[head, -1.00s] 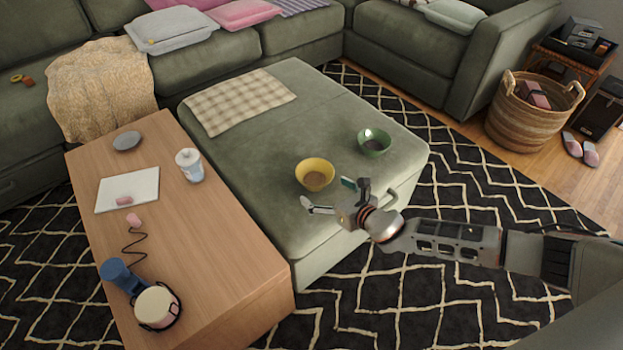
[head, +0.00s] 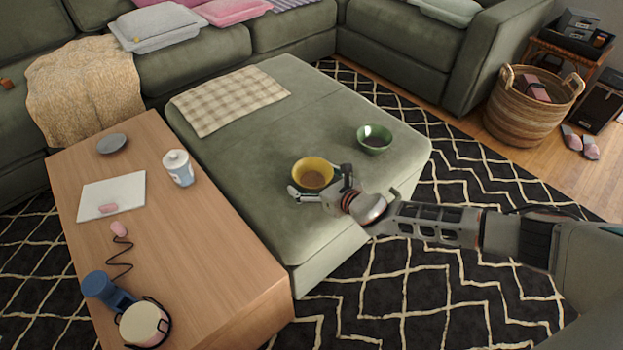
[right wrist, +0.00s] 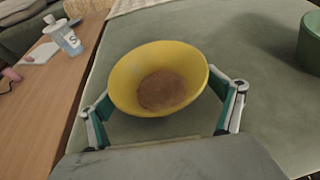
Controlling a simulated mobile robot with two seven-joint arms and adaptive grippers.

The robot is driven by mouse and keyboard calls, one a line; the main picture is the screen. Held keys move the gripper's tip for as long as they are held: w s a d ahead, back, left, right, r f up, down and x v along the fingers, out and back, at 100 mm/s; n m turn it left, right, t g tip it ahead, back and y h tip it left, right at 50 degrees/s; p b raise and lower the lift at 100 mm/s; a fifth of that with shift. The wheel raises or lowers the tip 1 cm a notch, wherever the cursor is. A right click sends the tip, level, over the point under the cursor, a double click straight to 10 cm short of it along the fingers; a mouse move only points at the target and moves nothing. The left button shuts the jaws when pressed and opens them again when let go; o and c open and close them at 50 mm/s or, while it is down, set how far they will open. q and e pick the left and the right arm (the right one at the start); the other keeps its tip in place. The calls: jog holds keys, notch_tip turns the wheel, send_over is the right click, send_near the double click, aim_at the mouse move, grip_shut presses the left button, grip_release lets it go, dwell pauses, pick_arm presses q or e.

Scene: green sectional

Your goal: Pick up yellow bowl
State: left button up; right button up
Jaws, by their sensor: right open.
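The yellow bowl (head: 313,175) is upright on the green ottoman, near its front edge, with something brown inside. It also shows large in the right wrist view (right wrist: 158,80). My right gripper (head: 318,190) is open at the near side of the bowl. In the right wrist view, the right gripper's fingers (right wrist: 163,108) stand to the left and right of the bowl. I cannot tell whether they touch it. My left gripper is not in view.
A green bowl (head: 374,139) stands to the right on the ottoman (head: 250,150). A checked cloth (head: 230,101) lies at its back left.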

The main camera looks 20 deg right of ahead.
jog(key=shift+r, duration=0.1)
jog(key=c, duration=1.8)
